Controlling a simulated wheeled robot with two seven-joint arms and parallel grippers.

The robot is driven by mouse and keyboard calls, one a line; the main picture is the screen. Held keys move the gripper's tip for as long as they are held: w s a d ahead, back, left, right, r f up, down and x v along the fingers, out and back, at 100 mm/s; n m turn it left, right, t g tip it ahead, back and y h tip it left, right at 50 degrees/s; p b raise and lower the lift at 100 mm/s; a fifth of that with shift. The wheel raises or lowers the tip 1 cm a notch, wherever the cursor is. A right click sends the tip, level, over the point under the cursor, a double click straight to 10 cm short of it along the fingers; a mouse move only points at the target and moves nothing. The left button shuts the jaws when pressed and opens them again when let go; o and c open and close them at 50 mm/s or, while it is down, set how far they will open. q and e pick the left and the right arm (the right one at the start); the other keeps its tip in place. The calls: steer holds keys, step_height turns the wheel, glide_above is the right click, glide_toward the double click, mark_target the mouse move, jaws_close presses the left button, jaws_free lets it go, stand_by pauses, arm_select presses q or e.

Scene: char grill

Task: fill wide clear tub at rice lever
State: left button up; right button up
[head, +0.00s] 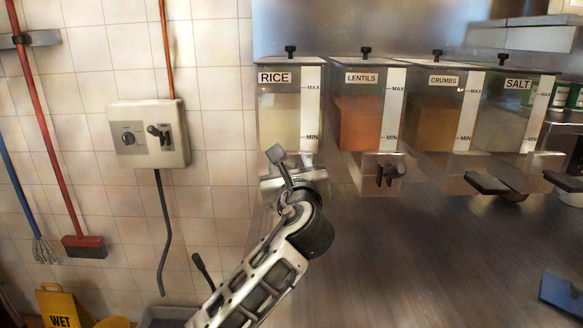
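The rice dispenser (287,101) is the leftmost of a row of clear bins and carries a RICE label. My wrist hides most of the outlet, and the finger opening is unclear. I cannot make out the wide clear tub. My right gripper is out of view.
Bins of lentils (368,122), crumbs (437,125) and salt (503,122) stand to the right. The lentils outlet has a dark knob (390,174); dark paddles (487,184) jut out farther right. The steel surface below looks mostly clear. A switch box (147,134) is on the tiled wall.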

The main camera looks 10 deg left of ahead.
arm_select(q)
steer(key=b+v, duration=0.2)
steer(key=v, duration=1.4)
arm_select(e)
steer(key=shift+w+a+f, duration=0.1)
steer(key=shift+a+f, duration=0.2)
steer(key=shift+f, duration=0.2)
